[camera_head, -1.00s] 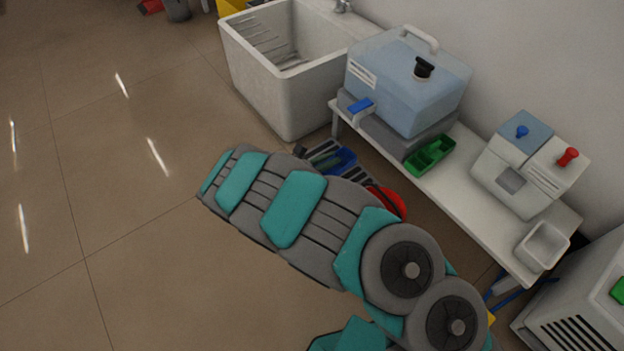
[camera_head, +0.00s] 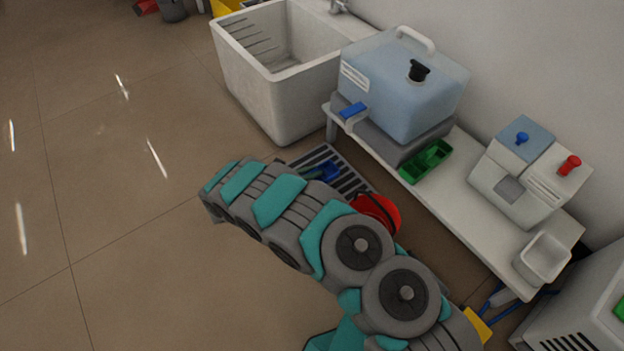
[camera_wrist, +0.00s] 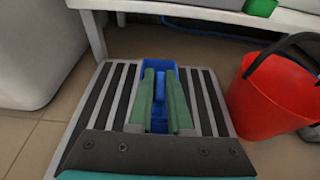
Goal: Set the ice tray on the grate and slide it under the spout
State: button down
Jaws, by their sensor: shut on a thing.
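The blue ice tray (camera_wrist: 155,66) is between the green fingers of my gripper (camera_wrist: 160,85) in the wrist view. The fingers are shut on a raised blue middle part of it, with tray walls showing on either side. The tray is over the slatted grey grate (camera_wrist: 210,102) on the floor; I cannot tell whether it touches. In the head view the tray (camera_head: 322,171) and grate (camera_head: 350,180) show past my arm, which hides part of both. The clear water container (camera_head: 405,95) on the bench has a blue-handled spout (camera_head: 352,110) at its front left.
A red bucket (camera_wrist: 275,98) stands right of the grate. The low white bench (camera_head: 455,205) holds a green tray (camera_head: 427,160), a white dispenser (camera_head: 515,185) and a white bin (camera_head: 543,258). A white sink (camera_head: 265,100) stands left of the bench. The floor at left is open.

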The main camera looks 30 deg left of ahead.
jog(key=shift+f, duration=1.75)
jog(key=shift+f+b, duration=0.1)
jog(key=shift+b, duration=0.2)
jog(key=c, duration=0.8)
grip_release()
jog(key=shift+c, duration=0.2)
jog(key=shift+s+r, duration=0.1)
jog(key=shift+r, duration=0.1)
jog(key=p+v, duration=0.1)
jog(key=v, duration=1)
jog(key=shift+s+a, duration=0.2)
jog(key=shift+s, duration=0.1)
jog(key=shift+r, duration=0.1)
